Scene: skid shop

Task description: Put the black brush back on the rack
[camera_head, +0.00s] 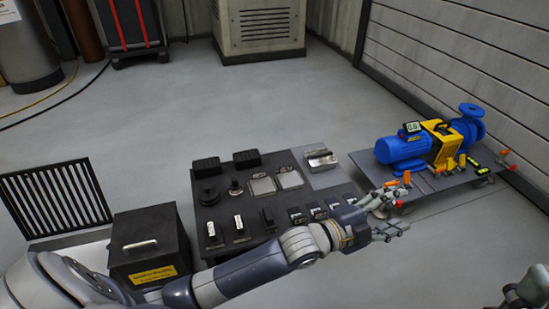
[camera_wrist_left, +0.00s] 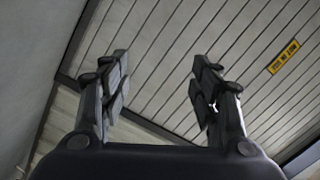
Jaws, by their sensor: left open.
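My left arm reaches across from the left in the head view. Its gripper (camera_head: 402,207) is open and empty, in front of the gap between the dark table and the pump's platform. In the left wrist view its two fingers (camera_wrist_left: 160,85) stand wide apart with nothing between them. I cannot tell for sure which item is the black brush. Two dark blocks, one on the left (camera_head: 206,167) and one on the right (camera_head: 247,158), lie along the dark table's far edge. A black slatted rack (camera_head: 57,198) stands at the far left.
A black box (camera_head: 150,247) with a pale handle stands left of the dark table (camera_head: 222,197), which holds several small parts. A blue and yellow pump (camera_head: 432,142) sits on a low platform (camera_head: 455,180) at right. Open floor (camera_head: 290,100) lies behind the table.

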